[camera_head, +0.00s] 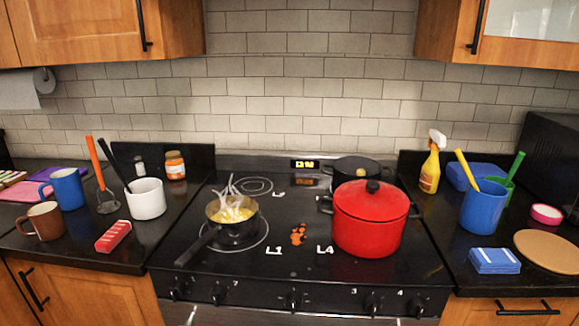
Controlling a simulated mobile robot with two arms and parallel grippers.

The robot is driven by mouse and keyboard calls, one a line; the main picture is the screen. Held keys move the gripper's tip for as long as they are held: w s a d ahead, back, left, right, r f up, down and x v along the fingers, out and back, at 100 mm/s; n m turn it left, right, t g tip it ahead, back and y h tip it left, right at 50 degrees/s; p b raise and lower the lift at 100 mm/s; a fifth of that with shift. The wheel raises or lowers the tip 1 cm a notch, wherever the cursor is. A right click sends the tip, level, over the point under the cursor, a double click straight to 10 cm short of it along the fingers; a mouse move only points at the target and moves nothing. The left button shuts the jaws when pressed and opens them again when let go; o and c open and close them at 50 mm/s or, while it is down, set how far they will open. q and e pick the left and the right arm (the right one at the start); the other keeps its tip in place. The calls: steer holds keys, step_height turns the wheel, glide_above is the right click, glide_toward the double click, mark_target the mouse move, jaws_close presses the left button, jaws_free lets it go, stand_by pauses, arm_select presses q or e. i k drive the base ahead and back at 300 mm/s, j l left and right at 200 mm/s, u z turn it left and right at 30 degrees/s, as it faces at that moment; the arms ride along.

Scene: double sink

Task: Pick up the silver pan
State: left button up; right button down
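A pan (237,236) with a dark outer wall and a metallic rim sits on the front left burner of the stove. It holds yellow contents and pale, upright strands. Its long dark handle (198,246) points toward the front left of the stove. It is the only pan of this kind in view, though its outside looks dark rather than silver. Neither of my grippers shows in the head view.
A lidded red pot (371,218) stands on the front right burner, with a black pan (356,170) behind it. A white mug (147,199) and a red box (113,236) are on the left counter. A blue cup (483,207) is on the right counter.

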mark_target(234, 233)
steer(key=i+l+u, duration=0.2)
steer(key=l+u, duration=0.15)
steer(key=l, duration=0.8)
steer(key=l+u, duration=0.4)
steer(key=l, duration=0.75)
